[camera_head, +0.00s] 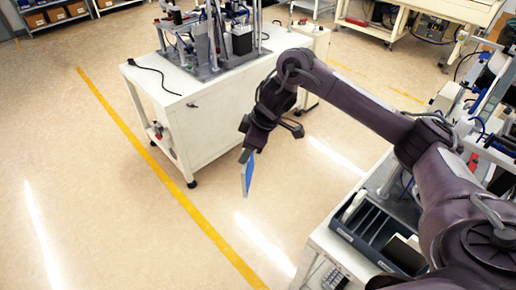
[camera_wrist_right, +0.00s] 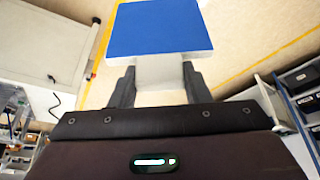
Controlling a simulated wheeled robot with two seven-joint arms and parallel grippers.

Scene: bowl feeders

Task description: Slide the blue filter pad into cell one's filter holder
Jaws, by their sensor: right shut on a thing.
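The blue filter pad (camera_head: 249,174) hangs from my right gripper (camera_head: 246,152) in the head view, out over the open floor. In the right wrist view the pad (camera_wrist_right: 160,28) shows its flat blue face, with a pale edge and a pale grey tab below it. My right gripper (camera_wrist_right: 157,88) is shut on that tab, one finger on each side. I cannot pick out cell one's filter holder for certain in either view. My left gripper is in neither view.
A white cabinet bench (camera_head: 170,115) with equipment on top stands at the centre back. A dark divided tray (camera_head: 372,232) sits on a white bench at the lower right, under my right arm. Open floor (camera_head: 110,200) with a yellow line (camera_head: 150,160) lies at the left.

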